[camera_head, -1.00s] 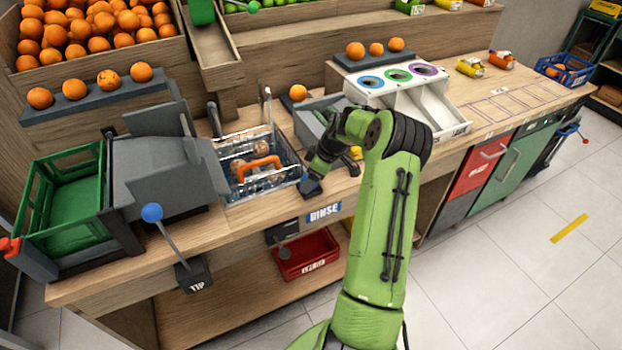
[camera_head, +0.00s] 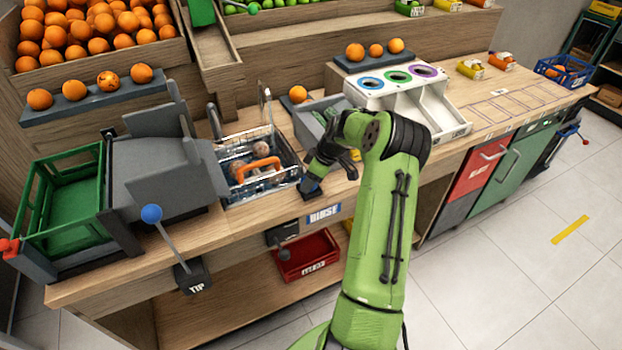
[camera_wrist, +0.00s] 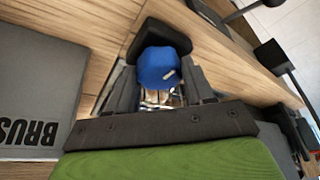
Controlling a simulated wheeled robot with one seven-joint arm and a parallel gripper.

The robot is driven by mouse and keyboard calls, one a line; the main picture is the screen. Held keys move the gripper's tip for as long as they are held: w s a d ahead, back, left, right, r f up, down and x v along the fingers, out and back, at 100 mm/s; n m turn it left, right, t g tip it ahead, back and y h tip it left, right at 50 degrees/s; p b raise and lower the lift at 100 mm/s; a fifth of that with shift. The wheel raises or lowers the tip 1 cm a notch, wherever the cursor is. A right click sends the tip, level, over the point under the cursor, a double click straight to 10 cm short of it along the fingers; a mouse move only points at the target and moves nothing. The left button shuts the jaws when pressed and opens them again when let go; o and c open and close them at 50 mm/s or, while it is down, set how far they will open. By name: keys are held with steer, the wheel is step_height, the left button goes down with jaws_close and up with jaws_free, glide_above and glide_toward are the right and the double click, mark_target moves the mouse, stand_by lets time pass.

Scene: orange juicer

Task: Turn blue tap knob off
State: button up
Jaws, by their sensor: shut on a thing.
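The blue tap knob (camera_wrist: 157,67) shows in the wrist view on a dark base at the counter's front part, with a small pale mark on its top. My gripper (camera_wrist: 160,90) is shut on it, with one finger on each side. In the head view my gripper (camera_head: 312,182) reaches down to the counter just right of the sink and above the RINSE label (camera_head: 324,214). The knob is mostly hidden by my gripper there. The sink (camera_head: 255,165) holds a wire basket with an orange handle (camera_head: 258,169) and oranges.
A grey BRUSH box (camera_wrist: 40,90) lies left of the knob in the wrist view. A TIP lever with a blue ball (camera_head: 152,214) stands at the front left. A red crate (camera_head: 308,256) sits below.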

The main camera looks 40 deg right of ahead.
steer(key=m+h+b, duration=0.1)
steer(key=m, duration=0.1)
steer(key=m+b, duration=0.1)
steer(key=m, duration=0.1)
steer(key=shift+a+t+h, duration=0.15)
steer(key=shift+t+h, duration=0.15)
steer(key=shift+h, duration=0.1)
steer(key=m+b, duration=0.1)
steer(key=m, duration=0.1)
steer(key=m+h+b, duration=0.1)
steer(key=m, duration=0.1)
steer(key=shift+a+m+h, duration=0.1)
steer(key=shift+m+h, duration=0.2)
steer(key=shift+m, duration=0.1)
steer(key=m, duration=0.2)
steer(key=m+g+h+b, duration=0.1)
steer(key=m, duration=0.1)
steer(key=shift+w+a+m+h, duration=0.1)
steer(key=shift+a+m+h, duration=0.05)
steer(key=shift+m+h, duration=0.15)
steer(key=shift+m+g+h, duration=0.5)
steer(key=shift+m+g, duration=0.1)
steer(key=shift+m, duration=1.3)
steer(key=o, duration=1)
